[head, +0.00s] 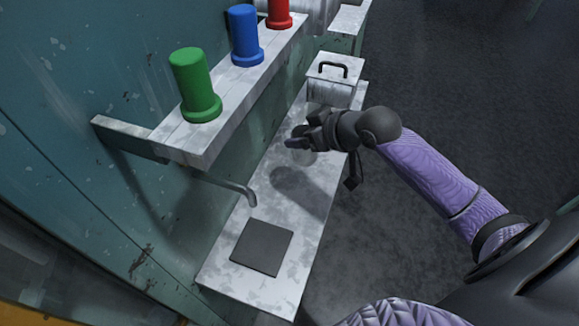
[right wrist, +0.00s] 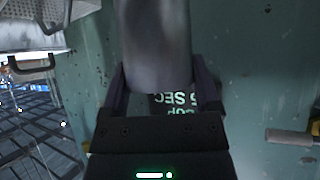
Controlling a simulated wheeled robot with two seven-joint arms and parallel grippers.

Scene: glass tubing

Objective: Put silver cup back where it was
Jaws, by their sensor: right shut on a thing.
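The silver cup (right wrist: 155,45) fills the upper middle of the right wrist view, between the two dark fingers of my right gripper (right wrist: 158,78). The gripper is shut on it. In the head view my right gripper (head: 298,140) is over the lower grey shelf, between the spout and the lidded box. There the cup (head: 303,157) shows only as a dim grey shape by the fingers, mostly hidden by the gripper. A dark shadow lies on the shelf just in front. My left gripper is not in view.
Green (head: 194,85), blue (head: 245,35) and red (head: 279,12) cups stand upside down on the upper shelf (head: 185,148). A spout (head: 238,188) reaches over the lower shelf (head: 268,205), near a dark square pad (head: 262,247). A handled box (head: 333,78) stands behind.

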